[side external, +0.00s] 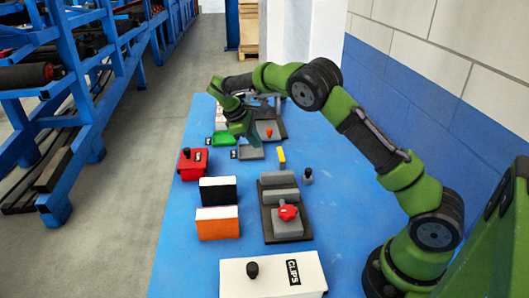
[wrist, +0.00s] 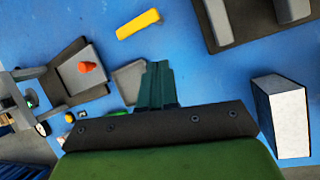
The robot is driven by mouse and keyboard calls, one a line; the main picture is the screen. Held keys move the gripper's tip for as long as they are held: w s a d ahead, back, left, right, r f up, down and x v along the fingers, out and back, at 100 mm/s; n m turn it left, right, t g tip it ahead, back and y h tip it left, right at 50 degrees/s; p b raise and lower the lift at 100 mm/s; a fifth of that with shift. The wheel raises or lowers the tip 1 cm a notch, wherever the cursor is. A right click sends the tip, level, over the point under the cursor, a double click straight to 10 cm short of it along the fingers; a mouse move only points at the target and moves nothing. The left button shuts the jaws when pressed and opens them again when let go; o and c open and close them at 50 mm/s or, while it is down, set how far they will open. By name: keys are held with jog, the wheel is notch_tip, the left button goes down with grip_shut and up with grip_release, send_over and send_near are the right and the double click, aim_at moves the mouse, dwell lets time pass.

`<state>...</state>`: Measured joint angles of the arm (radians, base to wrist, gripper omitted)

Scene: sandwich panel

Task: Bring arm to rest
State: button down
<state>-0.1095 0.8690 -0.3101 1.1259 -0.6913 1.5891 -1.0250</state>
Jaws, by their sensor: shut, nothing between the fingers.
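My arm is green with black joints and reaches over the blue table from the right. My gripper (side external: 247,138) hangs above the far part of the table, pointing down, near a grey plate (side external: 250,152). In the wrist view my gripper (wrist: 158,70) shows its two dark green fingers pressed together, with nothing between them. The grey plate (wrist: 128,80) lies partly hidden behind the fingers there.
The table (side external: 185,240) holds a white CLIPS box (side external: 240,283), an orange-sided box (side external: 217,228), a dark-sided box (side external: 217,195), a red box (side external: 190,167), a grey fixture with red knob (side external: 287,222) and a yellow block (side external: 282,156). A wall (side external: 400,80) stands right.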

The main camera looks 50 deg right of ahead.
jog(key=s+a+r+m+t+y, duration=0.2)
jog(key=s+a+r, duration=0.3)
jog(key=s, duration=0.4)
jog(key=s+a+r+m+t+y, duration=0.2)
jog(key=s+a+r+m+t, duration=0.2)
jog(key=s, duration=0.5)
jog(key=s+a+r+m+t+y, duration=0.2)
jog(key=s+a+r, duration=0.3)
jog(key=s, duration=0.4)
jog(key=shift+a+r+m+t+y, duration=0.4)
jog(key=shift+m+t, duration=0.3)
jog(key=shift+m, duration=0.2)
